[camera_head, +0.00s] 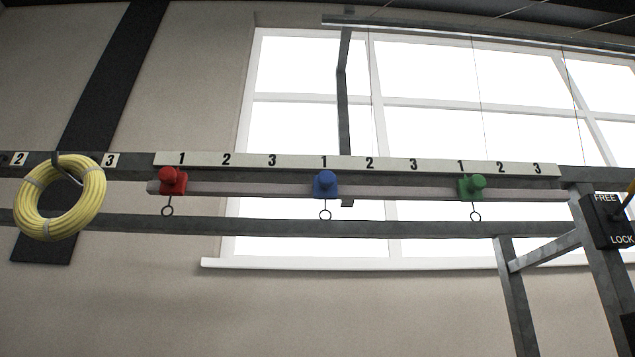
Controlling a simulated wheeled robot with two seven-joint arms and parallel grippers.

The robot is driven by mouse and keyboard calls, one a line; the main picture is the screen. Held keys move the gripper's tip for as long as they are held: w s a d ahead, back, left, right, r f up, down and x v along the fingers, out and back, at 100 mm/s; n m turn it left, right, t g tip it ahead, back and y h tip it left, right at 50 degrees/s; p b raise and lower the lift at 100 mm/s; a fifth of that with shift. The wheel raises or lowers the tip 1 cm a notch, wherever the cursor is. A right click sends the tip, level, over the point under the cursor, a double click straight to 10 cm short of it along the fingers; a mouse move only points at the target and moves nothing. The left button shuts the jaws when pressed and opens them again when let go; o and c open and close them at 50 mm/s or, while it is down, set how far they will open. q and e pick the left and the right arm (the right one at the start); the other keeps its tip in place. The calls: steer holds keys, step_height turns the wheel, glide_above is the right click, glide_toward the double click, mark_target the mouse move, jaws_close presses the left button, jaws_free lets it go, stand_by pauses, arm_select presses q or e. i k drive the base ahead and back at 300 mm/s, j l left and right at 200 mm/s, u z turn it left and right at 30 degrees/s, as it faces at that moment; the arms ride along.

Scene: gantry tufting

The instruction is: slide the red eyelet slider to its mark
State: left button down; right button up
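The red eyelet slider (172,182) sits on the rail (250,189) near its left end, just left of the first "1" on the number strip (298,161). A wire with a small ring hangs below it. The blue slider (325,184) is on the same rail below the middle "1". The green slider (472,187) is farther right, between the last "1" and "2". Each of these also has a hanging ring. Neither of my grippers shows in the head view. Which number is the red slider's mark cannot be told from this view.
A coil of yellow hose or cable (60,197) hangs on a hook left of the rail. A black FREE/LOCK box (607,220) is on the right post. A lower grey beam (300,228) runs below the hanging rings. The rail between the sliders is clear.

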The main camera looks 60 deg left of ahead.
mark_target(173, 184)
steer(key=l+u, duration=0.15)
steer(key=u, duration=1.5)
